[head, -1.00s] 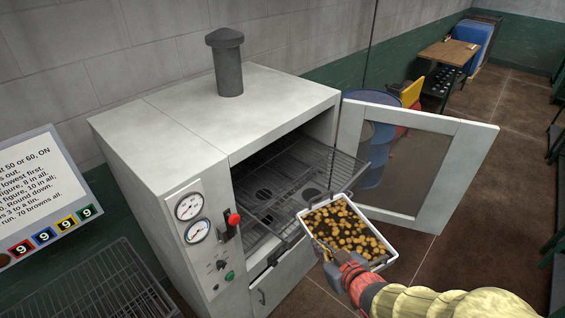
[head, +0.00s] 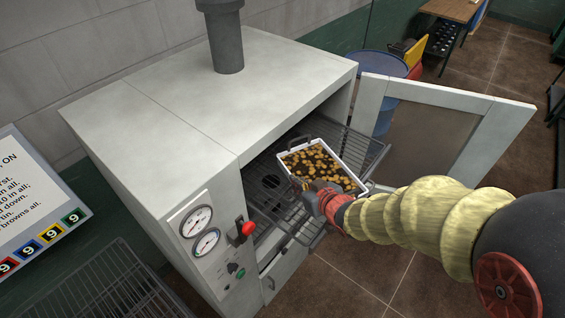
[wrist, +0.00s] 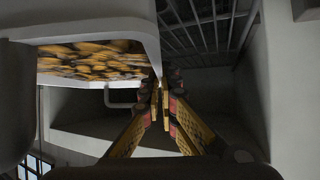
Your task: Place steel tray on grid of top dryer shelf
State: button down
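The white-rimmed steel tray (head: 347,165) holds a layer of brown and yellow pieces. In the head view it is over the pulled-out top dryer shelf (head: 369,153), a wire grid that shows beyond its right side. I cannot tell whether the tray touches the grid. My gripper (head: 302,188) is shut on the tray's near-left end. In the wrist view my gripper (wrist: 161,88) has its fingers close together beside the tray's wall (wrist: 100,22), and grid bars show above. The grip itself is partly hidden.
The grey dryer (head: 190,100) stands open, its windowed door (head: 440,150) swung out right of the shelf. A lower rack (head: 303,232) sits under the top one. A red-handled lever (head: 241,230) and gauges are on the front. An empty wire rack (head: 100,290) is at lower left.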

aim_at(281, 167)
jog(key=w+a, duration=0.1)
jog(key=w, duration=0.2)
jog(key=w+a, duration=0.2)
jog(key=w, duration=0.1)
jog(key=w+a+p, duration=0.1)
jog(key=w+a, duration=0.1)
jog(key=w, duration=0.2)
jog(key=shift+a+r, duration=0.15)
jog(key=shift+a, duration=0.05)
jog(key=shift+f, duration=1.75)
jog(key=shift+f, duration=0.1)
jog(key=shift+f, duration=0.15)
jog(key=c, duration=2)
grip_release()
jog(key=shift+c, duration=0.2)
